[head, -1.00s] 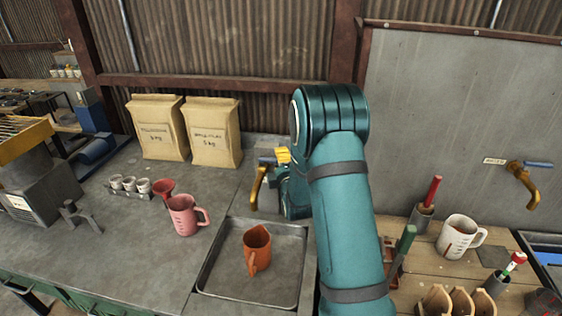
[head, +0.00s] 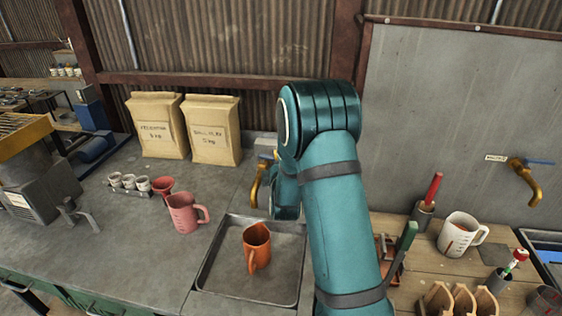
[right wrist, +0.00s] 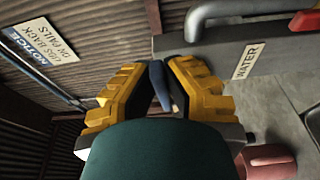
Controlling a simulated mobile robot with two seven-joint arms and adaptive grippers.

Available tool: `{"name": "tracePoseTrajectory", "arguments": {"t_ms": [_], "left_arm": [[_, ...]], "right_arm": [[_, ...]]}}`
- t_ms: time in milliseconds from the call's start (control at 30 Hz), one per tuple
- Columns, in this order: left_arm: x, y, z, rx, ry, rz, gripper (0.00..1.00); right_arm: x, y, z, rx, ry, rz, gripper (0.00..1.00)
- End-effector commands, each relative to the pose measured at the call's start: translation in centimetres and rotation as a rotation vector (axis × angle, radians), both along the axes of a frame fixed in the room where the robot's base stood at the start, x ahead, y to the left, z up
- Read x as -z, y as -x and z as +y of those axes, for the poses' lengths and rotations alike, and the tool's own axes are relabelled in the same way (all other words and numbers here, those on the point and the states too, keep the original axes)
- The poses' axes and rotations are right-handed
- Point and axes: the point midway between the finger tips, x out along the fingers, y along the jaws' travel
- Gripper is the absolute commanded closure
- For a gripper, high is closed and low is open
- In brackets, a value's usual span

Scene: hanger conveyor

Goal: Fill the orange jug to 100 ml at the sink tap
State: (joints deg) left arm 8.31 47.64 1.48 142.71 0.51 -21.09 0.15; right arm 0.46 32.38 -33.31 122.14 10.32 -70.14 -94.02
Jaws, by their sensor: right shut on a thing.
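The orange jug (head: 257,247) stands upright in the shallow sink basin (head: 222,289), with its handle towards me. The brass sink tap (head: 257,184) is behind the basin, its spout pointing down behind the jug. No water stream shows. In the right wrist view, the yellow fingers of my right gripper (right wrist: 158,88) are closed around the tap's blue lever (right wrist: 160,86). In the head view my right arm hides this gripper and most of the tap's lever. I cannot tell the water level in the jug. My left gripper is not in view.
A pink jug (head: 183,212), a red funnel (head: 161,186) and small cups stand left of the basin. Two paper bags (head: 212,131) stand behind. A white jug (head: 461,236), another tap (head: 526,182) and upright tools are right of my arm.

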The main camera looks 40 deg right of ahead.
Motion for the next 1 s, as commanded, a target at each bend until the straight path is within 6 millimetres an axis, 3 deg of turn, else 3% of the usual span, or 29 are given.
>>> {"name": "tracePoseTrajectory", "arguments": {"t_ms": [333, 733, 800, 833, 1000], "left_arm": [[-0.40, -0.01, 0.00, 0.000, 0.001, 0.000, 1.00], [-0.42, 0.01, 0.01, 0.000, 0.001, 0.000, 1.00], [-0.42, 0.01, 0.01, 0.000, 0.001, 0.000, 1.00], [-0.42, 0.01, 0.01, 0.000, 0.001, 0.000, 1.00], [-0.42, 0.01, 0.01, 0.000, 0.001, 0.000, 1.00]], "right_arm": [[-0.26, 0.32, 0.91, 0.171, 0.002, -0.004, 1.00], [-0.26, 0.41, 0.95, 0.191, 0.003, -0.005, 1.00], [-0.26, 0.41, 0.95, 0.191, 0.003, -0.005, 0.68], [-0.25, 0.41, 0.94, 0.191, 0.002, -0.004, 0.59], [-0.16, 0.44, 0.98, 0.190, 0.002, -0.002, 0.59]]}}
